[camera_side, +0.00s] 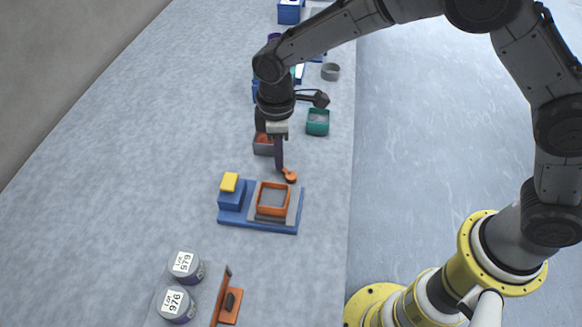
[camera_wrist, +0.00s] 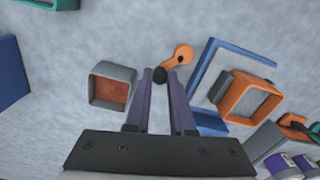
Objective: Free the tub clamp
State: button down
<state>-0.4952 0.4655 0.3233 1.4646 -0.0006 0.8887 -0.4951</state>
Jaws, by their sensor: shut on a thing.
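My gripper (camera_side: 280,167) points down above the grey bench. It is shut on the dark knob end (camera_wrist: 160,75) of an orange scoop-like piece (camera_side: 290,175), whose rounded orange end (camera_wrist: 183,54) sticks out past the fingertips. I cannot tell whether this piece touches the bench. Two lidded tubs, lot 979 (camera_side: 187,264) and lot 976 (camera_side: 176,304), stand at the lower left in the side view. Beside them is an orange clamp (camera_side: 229,316) with a dark knob (camera_side: 233,299) and an upright plate. It also shows at the right of the wrist view (camera_wrist: 293,121), away from my gripper.
A blue base (camera_side: 231,221) with an orange square frame (camera_side: 273,185) and a yellow block (camera_side: 230,182) lies between my gripper and the tubs. A grey box of reddish powder (camera_wrist: 94,90) is close beside my gripper. A green box (camera_side: 318,132) stands farther back. The left bench is clear.

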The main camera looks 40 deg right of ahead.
jog(key=shift+a, duration=0.15)
jog(key=n, duration=0.1)
jog(key=a+n, duration=0.1)
jog(key=n, duration=0.2)
jog(key=shift+s+a+n, duration=0.2)
jog(key=shift+s+n, duration=0.05)
jog(key=shift+n, duration=0.15)
jog(key=n, duration=0.1)
jog(key=a+n, duration=0.1)
jog(key=n, duration=0.1)
jog(key=shift+s+r, duration=0.1)
jog(key=shift+s, duration=0.25)
jog(key=c, duration=0.8)
grip_release()
jog(key=shift+d, duration=0.1)
